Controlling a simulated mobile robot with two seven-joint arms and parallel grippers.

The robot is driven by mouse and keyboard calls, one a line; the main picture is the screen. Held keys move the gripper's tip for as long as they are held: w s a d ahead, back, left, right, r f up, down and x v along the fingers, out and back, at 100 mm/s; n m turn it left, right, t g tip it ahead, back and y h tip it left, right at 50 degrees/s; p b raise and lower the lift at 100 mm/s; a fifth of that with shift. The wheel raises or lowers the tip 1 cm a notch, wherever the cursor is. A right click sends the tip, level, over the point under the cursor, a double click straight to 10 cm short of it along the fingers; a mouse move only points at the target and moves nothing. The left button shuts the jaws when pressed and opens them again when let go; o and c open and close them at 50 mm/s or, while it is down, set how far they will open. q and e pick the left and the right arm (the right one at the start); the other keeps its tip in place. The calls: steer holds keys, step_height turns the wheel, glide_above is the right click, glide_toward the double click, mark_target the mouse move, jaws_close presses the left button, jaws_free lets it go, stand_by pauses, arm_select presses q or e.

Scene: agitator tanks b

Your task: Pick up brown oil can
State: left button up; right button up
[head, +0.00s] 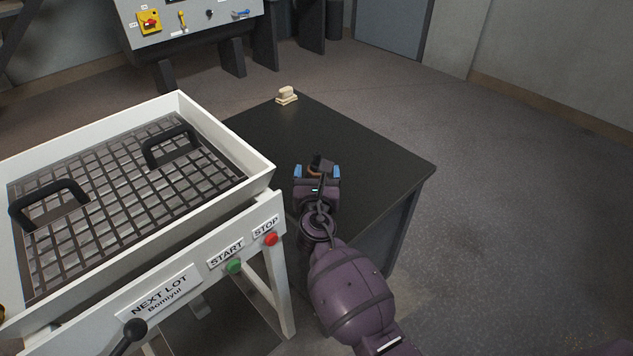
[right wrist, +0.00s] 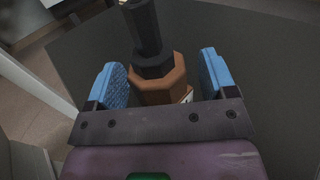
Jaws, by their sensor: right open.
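The brown oil can (right wrist: 167,84) has a brown faceted body with a dark top and spout, and it stands on the black table (head: 375,160). In the head view only a small part of the can (head: 314,171) shows, mostly hidden by my right gripper (head: 317,172). In the right wrist view my right gripper (right wrist: 163,80) is open, with one blue finger pad on each side of the can. Gaps show between the pads and the can. The can's lower part is hidden by the gripper. My left gripper is not in view.
A beige object (head: 287,96) sits at the table's far corner. A white-framed machine (head: 232,150) with a grid bed and black handles stands close on the left, with a green button (head: 234,267) and a red button (head: 271,239). The table's right half is clear.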

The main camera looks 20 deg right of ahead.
steer(key=c, duration=1.2)
